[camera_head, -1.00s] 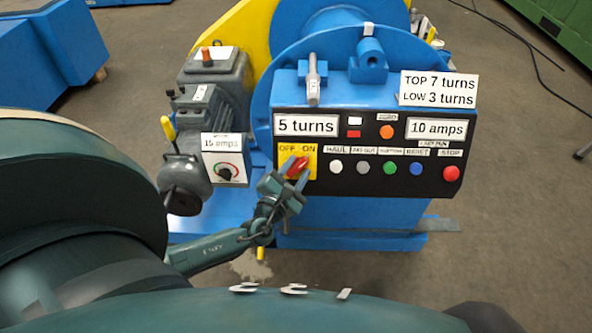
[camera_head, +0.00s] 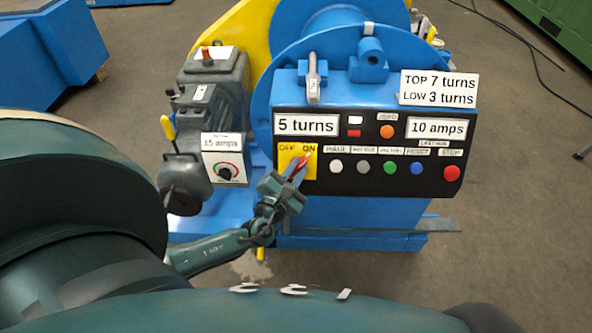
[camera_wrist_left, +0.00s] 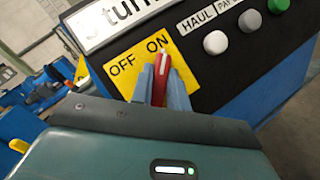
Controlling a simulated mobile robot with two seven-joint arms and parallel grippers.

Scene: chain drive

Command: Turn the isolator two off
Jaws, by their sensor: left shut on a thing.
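The isolator is a red knob (camera_head: 299,168) on a yellow plate (camera_head: 284,150) marked OFF and ON, at the left end of the black control panel. My left gripper (camera_head: 292,172) reaches it from below and is shut on the knob. In the left wrist view the red knob (camera_wrist_left: 164,78) stands between the two blue-grey fingers (camera_wrist_left: 162,88). Its white mark points up towards ON. The fingers hide the knob's lower sides. My right gripper is not in view.
To the right on the panel (camera_head: 290,121) are a white, a grey, a green (camera_head: 390,168), a blue and a red button (camera_head: 452,173). A grey motor unit with a dial (camera_head: 228,174) stands to the left. Bare floor (camera_head: 510,220) lies to the right.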

